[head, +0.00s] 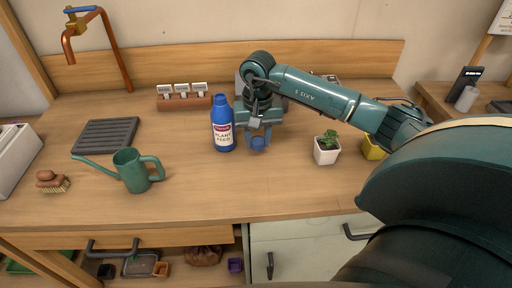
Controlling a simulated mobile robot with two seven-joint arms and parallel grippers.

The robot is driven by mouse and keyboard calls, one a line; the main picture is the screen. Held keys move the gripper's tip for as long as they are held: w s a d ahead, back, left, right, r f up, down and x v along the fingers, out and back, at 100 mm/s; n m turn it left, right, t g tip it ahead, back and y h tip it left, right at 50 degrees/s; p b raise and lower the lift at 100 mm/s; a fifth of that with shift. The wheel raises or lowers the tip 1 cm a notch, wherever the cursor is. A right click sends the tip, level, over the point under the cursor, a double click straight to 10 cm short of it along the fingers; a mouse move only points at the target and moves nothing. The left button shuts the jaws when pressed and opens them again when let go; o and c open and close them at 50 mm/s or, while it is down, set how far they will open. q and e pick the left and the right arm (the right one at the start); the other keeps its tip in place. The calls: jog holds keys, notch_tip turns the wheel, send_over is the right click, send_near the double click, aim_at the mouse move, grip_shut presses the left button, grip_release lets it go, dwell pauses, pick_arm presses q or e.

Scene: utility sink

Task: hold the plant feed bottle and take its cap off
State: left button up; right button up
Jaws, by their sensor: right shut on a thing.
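The plant feed bottle (222,126) stands upright on the wooden worktop. It is blue with a white and red label reading "PLANT FEED", and its top is blue too. My right gripper (258,141) points down just to the right of the bottle. It is shut on a small blue cap (258,144), low over the worktop and apart from the bottle. I cannot tell whether the cap touches the wood. The bottle's mouth is too small to make out. My left gripper is not in view, and nothing holds the bottle.
A green watering can (132,170) and a brush (52,181) are at the left, near a dark drain grate (106,135). A potted plant (327,148) and a yellow pot (373,148) stand at the right. A labelled rack (184,102) is behind. The front middle is clear.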

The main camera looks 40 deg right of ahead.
aim_at(258, 140)
jog(key=shift+f, duration=2.2)
jog(key=o, duration=1.1)
jog(key=shift+c, duration=0.2)
jog(key=shift+r, duration=0.1)
jog(key=shift+r+p, duration=0.25)
jog(key=shift+p, duration=0.1)
notch_tip(258, 140, up, 12)
jog(key=shift+f+b, duration=0.15)
jog(key=shift+b, duration=0.75)
